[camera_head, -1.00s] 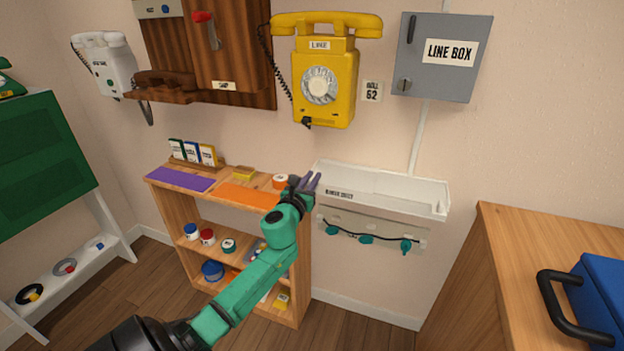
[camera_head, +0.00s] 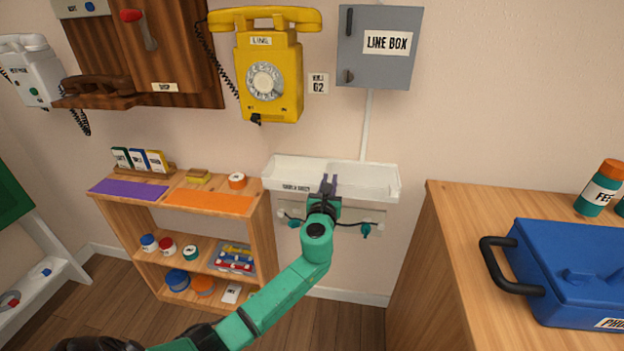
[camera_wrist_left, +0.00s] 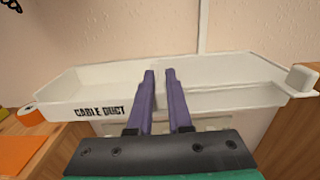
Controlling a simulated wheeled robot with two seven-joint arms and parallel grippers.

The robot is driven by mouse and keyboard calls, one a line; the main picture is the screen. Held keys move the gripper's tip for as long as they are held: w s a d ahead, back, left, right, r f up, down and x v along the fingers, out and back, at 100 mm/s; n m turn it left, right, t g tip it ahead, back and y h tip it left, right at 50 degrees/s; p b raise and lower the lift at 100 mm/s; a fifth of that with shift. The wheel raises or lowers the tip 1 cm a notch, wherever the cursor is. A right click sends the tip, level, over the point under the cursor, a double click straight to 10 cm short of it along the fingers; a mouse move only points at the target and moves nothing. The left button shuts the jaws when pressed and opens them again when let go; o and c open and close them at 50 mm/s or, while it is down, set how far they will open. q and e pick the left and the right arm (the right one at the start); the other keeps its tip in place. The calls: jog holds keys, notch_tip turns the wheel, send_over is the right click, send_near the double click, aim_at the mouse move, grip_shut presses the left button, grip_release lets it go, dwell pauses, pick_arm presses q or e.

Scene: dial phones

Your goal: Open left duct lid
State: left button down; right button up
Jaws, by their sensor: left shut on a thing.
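The white cable duct (camera_head: 372,187) is a long, shallow, open-topped trough on the wall below the yellow phone. Its labelled left front panel (camera_wrist_left: 62,112), apparently the left lid, shows in the left wrist view with the words CABLE DUCT. My left gripper (camera_head: 330,180) is at the middle of the duct's front edge. In the left wrist view its purple fingers (camera_wrist_left: 160,75) stand close together, shut on a thin white part near the right end of that panel. The fingers hide the exact grip. My right gripper is not in view.
A wooden shelf (camera_head: 262,208) stands left of the duct, with an orange mat and a tape roll (camera_head: 237,181) on top. A wooden cabinet with a blue case (camera_head: 575,270) stands at the right.

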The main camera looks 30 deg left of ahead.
pick_arm(q)
jog(key=shift+w+d+f, duration=0.1)
jog(key=shift+d, duration=0.25)
jog(key=c, duration=0.8)
grip_release()
jog(key=shift+c, duration=0.2)
jog(key=p+v, duration=0.1)
jog(key=v, duration=1.3)
jog(key=shift+s, duration=0.3)
jog(key=shift+d, duration=0.1)
